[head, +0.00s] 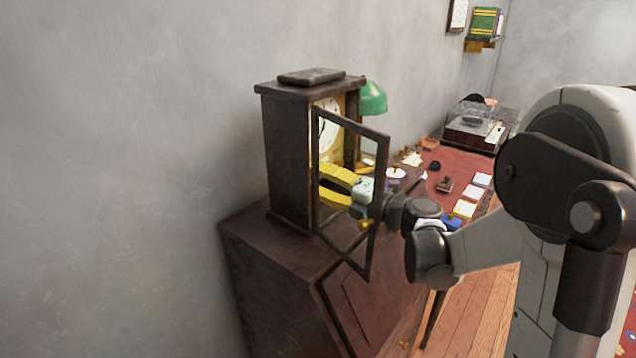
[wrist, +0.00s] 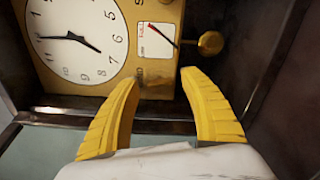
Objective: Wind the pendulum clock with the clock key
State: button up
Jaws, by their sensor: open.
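The pendulum clock (head: 287,165) is a dark wooden case standing on a dark cabinet, its glazed door (head: 378,205) swung open. Its white dial (head: 327,125) sits on a brass plate and shows large in the wrist view (wrist: 80,42). A small panel with a red mark (wrist: 157,40) and a round brass piece, seemingly the pendulum bob (wrist: 210,43), lie beside the dial. My gripper (head: 328,182) has yellow fingers inside the case opening, below the dial. In the wrist view my gripper (wrist: 158,80) is open, with nothing between the fingertips. I cannot make out the clock key.
The dark cabinet (head: 255,245) carries the clock. A green lamp shade (head: 373,97) is behind it. To the right, a red-topped desk (head: 450,163) holds cards, a stamp and small items. The open door's frame stands close around my wrist.

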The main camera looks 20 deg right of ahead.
grip_shut()
jog(key=shift+m, duration=3.7)
